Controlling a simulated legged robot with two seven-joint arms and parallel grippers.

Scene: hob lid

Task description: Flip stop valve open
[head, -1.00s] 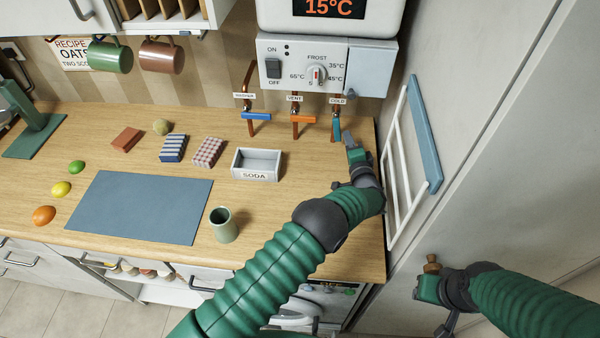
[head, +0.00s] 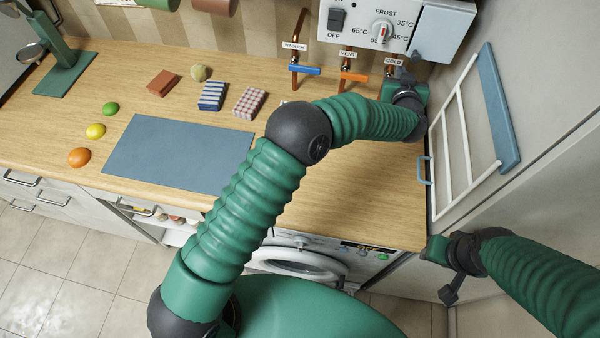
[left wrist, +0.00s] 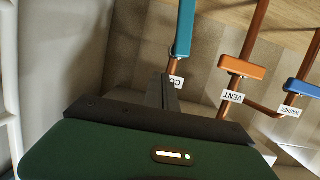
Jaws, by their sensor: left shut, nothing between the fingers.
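The cold-pipe valve has a teal lever (left wrist: 184,28) that lies roughly along its copper pipe in the left wrist view. The arm and gripper hide it in the head view. The vent valve's orange lever (head: 353,76) and the washer valve's blue lever (head: 305,70) sit crosswise to their pipes. My left gripper (head: 402,73) is shut and empty at the cold pipe, just below the heater. Its dark fingers (left wrist: 165,92) show beside the cold label; I cannot tell whether they touch the pipe. My right gripper (head: 436,249) hangs low at the right, jaws unclear.
The heater control panel (head: 395,25) is just above my left gripper. A white rack with a blue bar (head: 500,105) stands close on the right. A blue mat (head: 180,152), sponges and fruit lie on the counter at left.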

